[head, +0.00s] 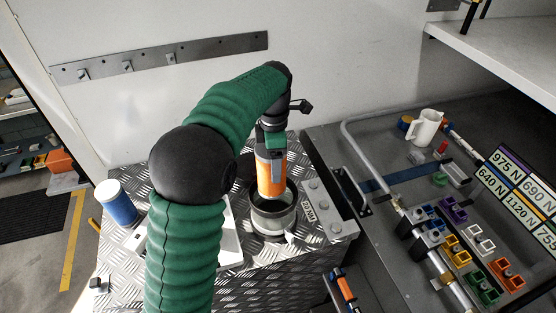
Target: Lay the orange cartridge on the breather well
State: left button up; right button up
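The orange cartridge (270,178) hangs upright from my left gripper (270,149), which appears shut on its upper end. The breather well looks to be the round grey metal cup (272,217) on the diamond-plate top. The cartridge's lower end overlaps the dark mouth of the cup; I cannot tell whether it is just above the mouth or inside it. My green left arm rises in front and bends over from the left, hiding part of the plate. My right gripper is not in view.
A blue canister with a white lid (116,203) stands at the plate's left. A grey block with round knobs (327,211) sits right of the cup. The dark bench (385,160) at right holds a white jug (425,127) and several coloured blocks. A hook rail (160,57) is on the wall.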

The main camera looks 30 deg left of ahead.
pick_arm(q)
jog(key=shift+s+d+r, duration=0.1)
jog(key=shift+d, duration=0.75)
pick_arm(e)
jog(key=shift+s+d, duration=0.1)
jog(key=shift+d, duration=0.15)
pick_arm(q)
jog(key=shift+a, duration=0.1)
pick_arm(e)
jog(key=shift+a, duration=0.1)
pick_arm(q)
jog(key=shift+f+b, duration=0.65)
jog(key=shift+f, duration=0.45)
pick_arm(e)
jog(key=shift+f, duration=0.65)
